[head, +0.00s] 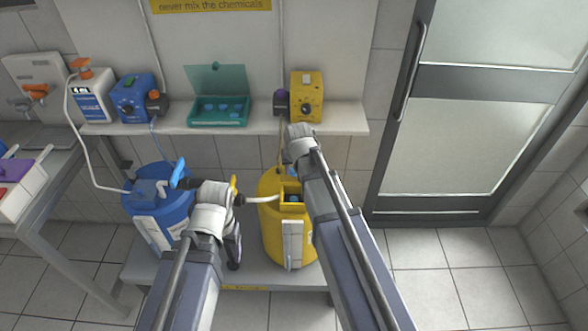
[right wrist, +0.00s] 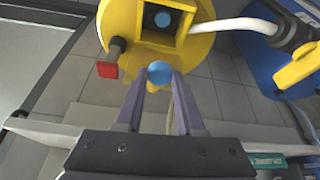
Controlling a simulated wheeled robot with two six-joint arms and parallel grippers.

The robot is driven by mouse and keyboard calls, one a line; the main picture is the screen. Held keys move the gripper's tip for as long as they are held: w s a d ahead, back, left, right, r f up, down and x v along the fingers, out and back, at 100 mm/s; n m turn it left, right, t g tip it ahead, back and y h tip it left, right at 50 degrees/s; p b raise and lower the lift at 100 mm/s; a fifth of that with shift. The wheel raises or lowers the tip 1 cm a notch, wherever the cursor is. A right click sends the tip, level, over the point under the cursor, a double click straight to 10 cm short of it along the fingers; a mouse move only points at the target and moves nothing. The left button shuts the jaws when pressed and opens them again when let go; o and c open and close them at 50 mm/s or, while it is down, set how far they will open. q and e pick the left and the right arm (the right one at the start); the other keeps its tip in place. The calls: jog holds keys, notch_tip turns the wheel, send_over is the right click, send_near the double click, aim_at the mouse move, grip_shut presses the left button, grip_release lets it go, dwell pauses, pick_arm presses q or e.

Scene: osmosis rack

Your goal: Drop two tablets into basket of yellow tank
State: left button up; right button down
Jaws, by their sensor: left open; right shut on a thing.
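The yellow tank (head: 273,235) stands on the low shelf, with its square basket opening (head: 291,188) on top. A blue tablet (right wrist: 162,19) lies inside the basket in the right wrist view. My right gripper (right wrist: 159,82) is shut on another blue tablet (right wrist: 159,70), held at its fingertips just outside the basket's edge in that view. In the head view my right arm hides these fingertips. My left gripper (head: 234,250) is open and empty, pointing down between the blue and yellow tanks. An open teal case (head: 218,122) with several blue tablets sits on the wall shelf.
The blue tank (head: 158,215) stands left of the yellow one. A yellow handle (head: 234,187) and white hose (head: 262,199) are close to my left wrist. A blue pump (head: 136,98) and yellow pump (head: 307,96) stand on the wall shelf. Floor at right is clear.

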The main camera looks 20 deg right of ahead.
aim_at(294, 198)
jog(key=shift+f+b, duration=5.95)
jog(key=shift+f, duration=0.35)
jog(key=shift+f+b, duration=0.35)
jog(key=shift+b, duration=0.05)
jog(key=shift+c, duration=1.3)
grip_release()
jog(key=shift+r+p, duration=1.6)
notch_tip(294, 198, up, 8)
jog(key=p, duration=0.8)
jog(key=shift+f, duration=0.1)
